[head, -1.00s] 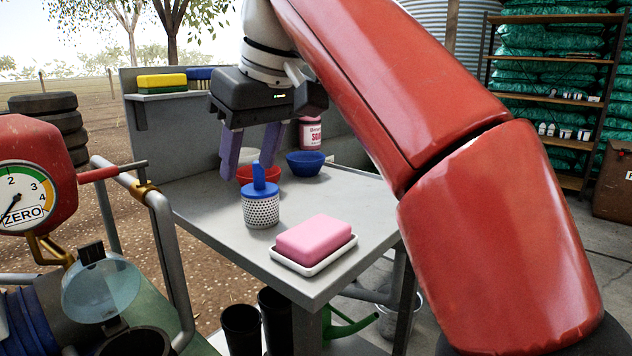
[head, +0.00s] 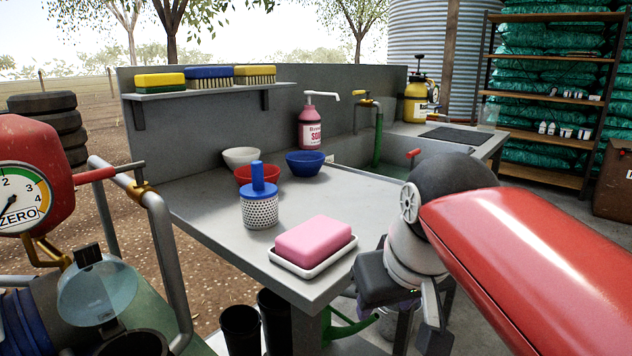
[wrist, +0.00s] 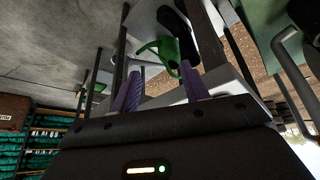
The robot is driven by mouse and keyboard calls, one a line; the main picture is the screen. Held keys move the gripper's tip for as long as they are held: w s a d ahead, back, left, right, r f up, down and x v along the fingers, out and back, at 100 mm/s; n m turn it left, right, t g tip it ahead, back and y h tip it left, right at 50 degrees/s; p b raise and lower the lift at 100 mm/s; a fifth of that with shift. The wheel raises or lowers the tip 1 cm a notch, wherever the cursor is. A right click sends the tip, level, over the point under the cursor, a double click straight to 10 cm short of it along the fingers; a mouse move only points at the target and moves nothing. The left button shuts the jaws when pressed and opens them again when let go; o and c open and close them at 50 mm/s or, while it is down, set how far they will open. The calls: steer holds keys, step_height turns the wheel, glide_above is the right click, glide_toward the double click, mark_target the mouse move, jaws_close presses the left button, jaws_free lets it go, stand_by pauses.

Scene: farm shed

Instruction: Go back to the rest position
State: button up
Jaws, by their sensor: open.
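My gripper shows in the wrist view (wrist: 160,88) with its two purple fingers apart and nothing between them. In the head view its dark body hangs low at the front right corner of the grey table (head: 215,205), and its fingers are mostly hidden there. On the table, a blue-handled perforated cup (head: 261,208) stands upright. A pink soap block (head: 314,237) lies in a white dish (head: 335,257) near the front edge, left of my gripper. A red bowl (head: 240,177), a white bowl (head: 241,155) and a blue bowl (head: 305,165) stand behind.
A soap pump bottle (head: 310,127) stands at the table's back. Brushes (head: 208,73) lie on the wall shelf (head: 200,91). A pressure gauge (head: 22,195) and pipe rail (head: 160,230) are at left. A green watering can (wrist: 165,52) is below the table.

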steer(key=s+d+f+m, duration=0.1)
steer(key=s+d+f, duration=0.1)
steer(key=f, duration=0.2)
steer(key=s+d+f+m, duration=0.1)
steer(key=s+d+f, duration=0.1)
steer(key=f, duration=0.3)
steer(key=s+d+f+h, duration=0.1)
steer(key=s+d+f, duration=0.1)
steer(key=s+f, duration=0.1)
steer(key=shift+f+m, duration=0.4)
steer(key=shift+f, duration=0.35)
